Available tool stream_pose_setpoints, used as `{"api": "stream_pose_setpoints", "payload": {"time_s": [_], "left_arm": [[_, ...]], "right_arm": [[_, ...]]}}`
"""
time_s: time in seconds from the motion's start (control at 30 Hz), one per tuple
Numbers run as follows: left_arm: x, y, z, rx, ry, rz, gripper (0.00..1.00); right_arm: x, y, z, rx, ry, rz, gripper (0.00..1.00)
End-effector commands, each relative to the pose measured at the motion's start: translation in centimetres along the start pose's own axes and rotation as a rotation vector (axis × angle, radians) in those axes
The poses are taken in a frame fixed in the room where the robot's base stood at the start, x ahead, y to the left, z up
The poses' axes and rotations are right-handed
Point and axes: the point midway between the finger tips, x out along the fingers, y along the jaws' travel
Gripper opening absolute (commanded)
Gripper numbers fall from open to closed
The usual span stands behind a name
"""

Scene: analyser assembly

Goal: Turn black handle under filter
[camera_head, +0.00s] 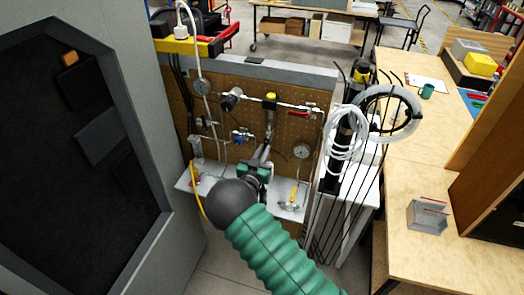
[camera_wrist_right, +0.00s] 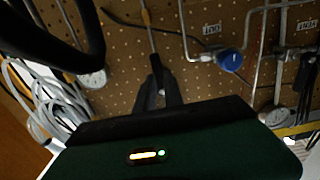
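The filter (camera_head: 268,126) is most likely the grey body with a yellow top (camera_head: 270,97) on the pegboard, in the middle of the head view. My right gripper (camera_head: 264,156) reaches up to the board just below it, and its green and black body covers what lies behind. In the wrist view, which is upside down, the black fingers (camera_wrist_right: 156,62) come together at their tips in front of a thin rod (camera_wrist_right: 151,38). I cannot make out the black handle, or whether anything is between the tips. My left gripper is not in view.
A pressure gauge (camera_head: 303,150) and pipes surround the gripper on the pegboard (camera_head: 230,75). A blue valve part (camera_wrist_right: 230,60) is close by in the wrist view. A white shelf (camera_head: 285,211) is below. Coiled white hoses (camera_head: 345,140) hang right. A grey cabinet (camera_head: 140,120) stands left.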

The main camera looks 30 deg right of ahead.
Motion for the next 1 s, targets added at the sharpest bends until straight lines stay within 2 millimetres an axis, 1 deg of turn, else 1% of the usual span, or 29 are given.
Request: {"api": "stream_pose_setpoints", "payload": {"time_s": [0.03, 0.27, 0.47, 0.67, 1.0], "left_arm": [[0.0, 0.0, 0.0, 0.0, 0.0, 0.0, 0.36], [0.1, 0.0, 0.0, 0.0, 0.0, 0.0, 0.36], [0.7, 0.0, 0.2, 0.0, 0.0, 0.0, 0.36], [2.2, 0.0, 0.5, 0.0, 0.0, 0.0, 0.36], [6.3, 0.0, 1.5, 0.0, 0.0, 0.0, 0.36]], "right_arm": [[0.8, 0.5, -0.8, 0.002, 0.016, 0.007, 0.0], [0.9, 0.4, -0.8, 0.004, 0.017, 0.006, 0.0], [0.9, 0.3, -0.6, 0.04, 0.018, 0.006, 0.0], [1.0, -0.1, -0.5, 0.144, 0.019, 0.004, 0.0], [1.0, -0.8, -0.6, 0.441, 0.023, 0.002, 0.0]]}}
